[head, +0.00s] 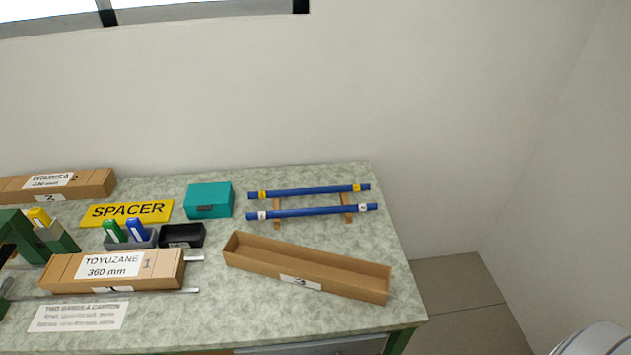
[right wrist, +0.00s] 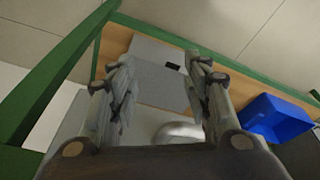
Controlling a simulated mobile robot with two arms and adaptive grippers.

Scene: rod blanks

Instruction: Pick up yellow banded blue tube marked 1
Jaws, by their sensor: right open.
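The blue tube with yellow bands (head: 310,190) lies level at the back right of the table in the head view. It rests across two wooden supports (head: 348,208), with a yellow label near each end; the marks on them are too small to read. A second blue tube (head: 315,211) with white bands lies parallel in front of it. My right gripper (right wrist: 160,75) is open and empty in the right wrist view, away from both tubes, facing a low shelf and green frame. My left gripper is not in view.
An open cardboard tray (head: 340,283) marked 3 lies in front of the tubes. A teal box (head: 209,200) stands to their left. Labelled cartons (head: 112,271) fill the table's left. A green frame bar (right wrist: 65,75) and blue bin (right wrist: 272,120) are near my right gripper.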

